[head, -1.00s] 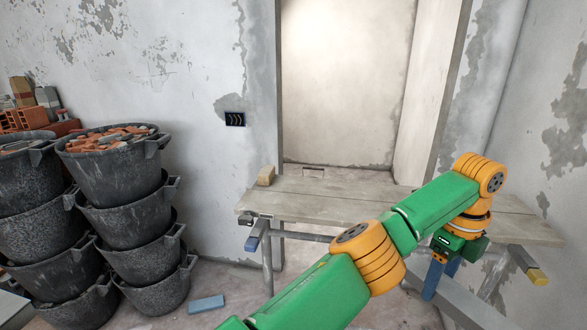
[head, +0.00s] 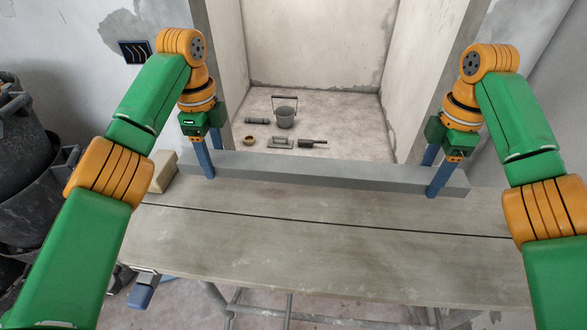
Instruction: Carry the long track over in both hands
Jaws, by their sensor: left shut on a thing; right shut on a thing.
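The long track (head: 320,174) is a straight grey bar in the head view. It lies level, left to right, over the far part of the wooden bench top (head: 300,255). My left gripper (head: 208,172) is shut on the track near its left end. My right gripper (head: 435,190) is shut on it near its right end. The blue fingers reach down onto the bar from above. I cannot tell whether the bar touches the boards or hangs just above them.
A tan block (head: 157,172) sits on the bench close to the track's left end. Black buckets (head: 20,150) stand at the far left. The near bench top is clear.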

